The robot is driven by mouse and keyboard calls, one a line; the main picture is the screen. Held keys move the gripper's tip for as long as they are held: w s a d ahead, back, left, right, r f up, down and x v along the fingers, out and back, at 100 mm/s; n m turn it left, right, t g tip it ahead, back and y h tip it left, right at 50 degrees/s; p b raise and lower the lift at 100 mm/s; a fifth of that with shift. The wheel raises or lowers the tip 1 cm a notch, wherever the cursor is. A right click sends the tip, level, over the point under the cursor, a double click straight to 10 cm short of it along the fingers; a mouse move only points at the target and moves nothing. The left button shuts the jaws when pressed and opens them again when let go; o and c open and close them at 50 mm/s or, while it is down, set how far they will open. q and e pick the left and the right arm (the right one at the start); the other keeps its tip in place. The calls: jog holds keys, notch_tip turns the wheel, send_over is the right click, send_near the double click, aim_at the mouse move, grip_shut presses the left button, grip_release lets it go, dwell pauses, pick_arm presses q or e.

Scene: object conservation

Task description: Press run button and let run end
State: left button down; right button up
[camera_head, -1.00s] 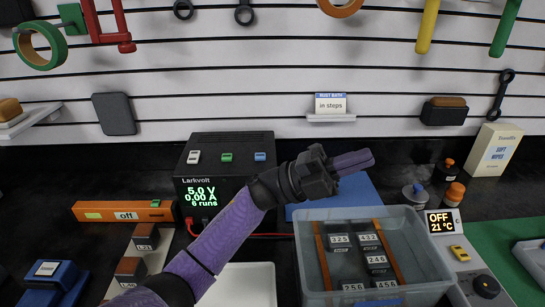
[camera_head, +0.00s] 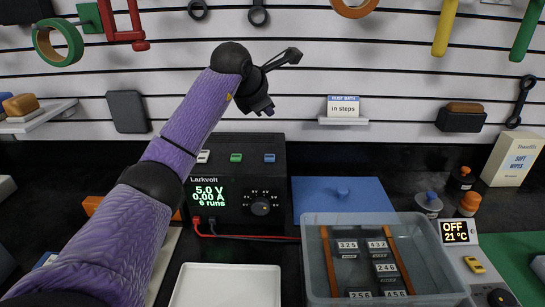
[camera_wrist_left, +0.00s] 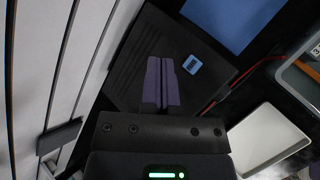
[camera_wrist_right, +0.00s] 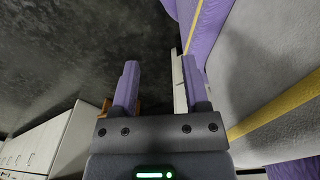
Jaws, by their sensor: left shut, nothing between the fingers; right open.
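The black Larkvolt power supply (camera_head: 236,165) stands at the back of the bench. Its green display (camera_head: 209,196) reads 5.0 V, 0.00 A, 6 runs. Its top carries a pale button (camera_head: 203,157), a green button (camera_head: 236,158) and a blue button (camera_head: 270,158). I cannot read their labels. My left gripper (camera_head: 268,111) is shut and empty, above the supply and pointing down. In the left wrist view its fingers (camera_wrist_left: 162,82) are over the supply's top, beside the blue button (camera_wrist_left: 192,64). My right gripper (camera_wrist_right: 160,85) is open and empty, outside the head view.
A clear tub (camera_head: 429,268) with numbered dark blocks stands right of the supply, before a blue lid (camera_head: 320,205). A white tray (camera_head: 225,285) is in front. A unit reading OFF, 21 °C (camera_head: 455,231) stands right. Red and black leads cross between supply and tub.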

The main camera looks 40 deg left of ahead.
dwell(0.3)
pick_arm(q)
jog(key=b, duration=0.5)
send_over(267, 158)
notch_tip(267, 158, down, 4)
jog(key=shift+w+f, duration=0.1)
jog(key=shift+f, duration=0.15)
notch_tip(267, 158, down, 4)
jog(key=b, duration=0.4)
jog(key=shift+r, duration=0.15)
jog(key=shift+f, duration=0.4)
pick_arm(e)
jog(key=s+d+f+g, duration=0.1)
jog(key=s+d+f, duration=0.3)
jog(key=f, duration=0.5)
jog(key=shift+h, duration=0.4)
